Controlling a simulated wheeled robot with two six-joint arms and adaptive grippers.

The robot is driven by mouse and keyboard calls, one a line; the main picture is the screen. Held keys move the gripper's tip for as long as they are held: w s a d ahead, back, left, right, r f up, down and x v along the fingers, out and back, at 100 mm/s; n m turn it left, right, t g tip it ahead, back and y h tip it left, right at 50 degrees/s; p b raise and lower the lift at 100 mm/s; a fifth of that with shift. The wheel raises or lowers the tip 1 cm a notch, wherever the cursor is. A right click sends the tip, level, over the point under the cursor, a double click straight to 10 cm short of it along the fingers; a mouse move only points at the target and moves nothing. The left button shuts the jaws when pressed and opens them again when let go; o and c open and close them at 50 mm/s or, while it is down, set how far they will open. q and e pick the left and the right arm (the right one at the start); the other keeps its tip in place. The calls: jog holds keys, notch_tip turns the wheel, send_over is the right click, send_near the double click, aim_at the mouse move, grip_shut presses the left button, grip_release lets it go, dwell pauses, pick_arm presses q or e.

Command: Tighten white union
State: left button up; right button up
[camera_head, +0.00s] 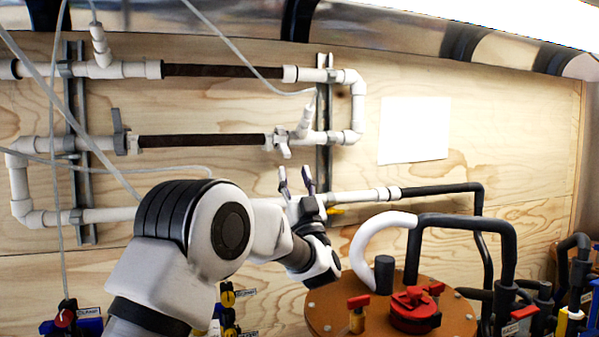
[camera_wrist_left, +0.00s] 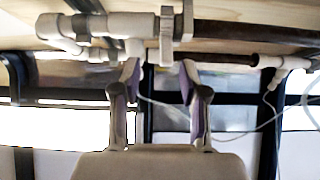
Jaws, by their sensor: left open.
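White fittings join the pipes on the wooden wall; I cannot tell for certain which is the white union. The nearest candidate is the white fitting with a winged handle (camera_head: 283,140) at the right end of the middle brown pipe. My left gripper (camera_head: 294,180) is just below it, fingers pointing up, open and empty. In the left wrist view, its two fingertips (camera_wrist_left: 158,75) stand apart below a white fitting (camera_wrist_left: 166,28) on the pipe line. No contact is clear. My right gripper is not in view.
A brown round lid (camera_head: 450,318) with a red cap (camera_head: 414,308) stands at the lower right, with black hoses around it. White pipes (camera_head: 110,215) and vertical metal rails (camera_head: 322,110) run along the wall. White paper (camera_head: 413,130) hangs at right. Thin hoses cross the left side.

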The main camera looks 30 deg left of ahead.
aim_at(285, 149)
pick_arm(q)
jog(key=shift+s+a+r+n+p, duration=0.15)
jog(key=shift+s+a+r+p, duration=0.2)
jog(key=shift+r, duration=0.3)
jog(key=shift+s+a+r+n+p, duration=0.1)
jog(key=shift+r+n+p, duration=0.05)
jog(key=shift+r+p, duration=0.4)
jog(key=x, duration=0.1)
jog(key=p+x, duration=0.1)
jog(key=x, duration=0.1)
jog(key=p+x, duration=0.1)
jog(key=x, duration=0.1)
jog(key=shift+w+f, duration=0.35)
jog(key=shift+w+a+r+p, duration=0.15)
jog(key=shift+a+r+p, duration=0.1)
jog(key=shift+a+p, duration=0.15)
jog(key=shift+d, duration=0.1)
grip_shut()
